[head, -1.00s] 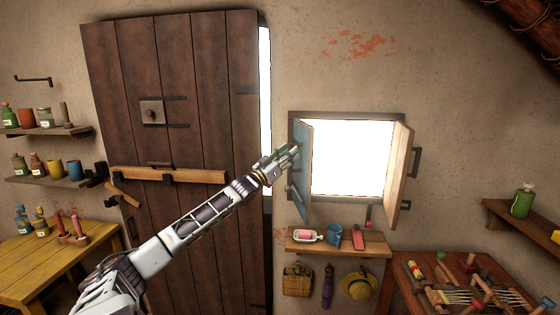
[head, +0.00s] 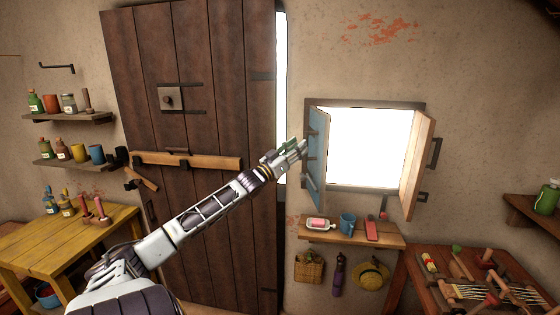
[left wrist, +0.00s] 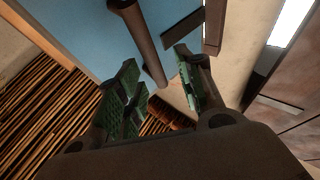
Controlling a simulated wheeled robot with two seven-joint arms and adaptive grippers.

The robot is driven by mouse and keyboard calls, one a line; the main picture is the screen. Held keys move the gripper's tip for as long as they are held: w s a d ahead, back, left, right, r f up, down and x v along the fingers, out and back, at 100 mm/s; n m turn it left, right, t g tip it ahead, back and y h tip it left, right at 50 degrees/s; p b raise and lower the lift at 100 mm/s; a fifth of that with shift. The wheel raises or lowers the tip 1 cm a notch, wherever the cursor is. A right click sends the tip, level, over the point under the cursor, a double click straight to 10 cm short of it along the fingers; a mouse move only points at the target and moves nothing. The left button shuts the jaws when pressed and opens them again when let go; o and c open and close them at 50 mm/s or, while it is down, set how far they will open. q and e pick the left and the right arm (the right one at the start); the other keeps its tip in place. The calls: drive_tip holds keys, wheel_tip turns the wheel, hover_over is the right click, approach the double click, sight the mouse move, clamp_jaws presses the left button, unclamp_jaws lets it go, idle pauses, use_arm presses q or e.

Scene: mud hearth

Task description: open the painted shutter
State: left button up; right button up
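The painted shutter (head: 316,165) is the blue leaf on the left side of the bright window. It stands swung out into the room, well away from the opening. My left gripper (head: 300,148) is beside its left edge, near a dark handle. In the left wrist view the blue face (left wrist: 90,35) fills the upper left, with a dark bar handle (left wrist: 142,40) across it. The green-padded fingers of my left gripper (left wrist: 160,88) are apart, with the bar's lower end showing in the gap beyond them. I see no contact. My right gripper is not in view.
A plain wooden shutter leaf (head: 418,165) stands open on the window's right. Below is a small shelf (head: 375,236) with a mug and other items. A big plank door (head: 215,70) is on the left. A tool table (head: 425,270) stands lower right.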

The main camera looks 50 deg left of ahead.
use_arm(q)
drive_tip(key=v, duration=0.8)
idle(0.8)
drive_tip(key=shift+s+r, duration=0.1)
idle(0.6)
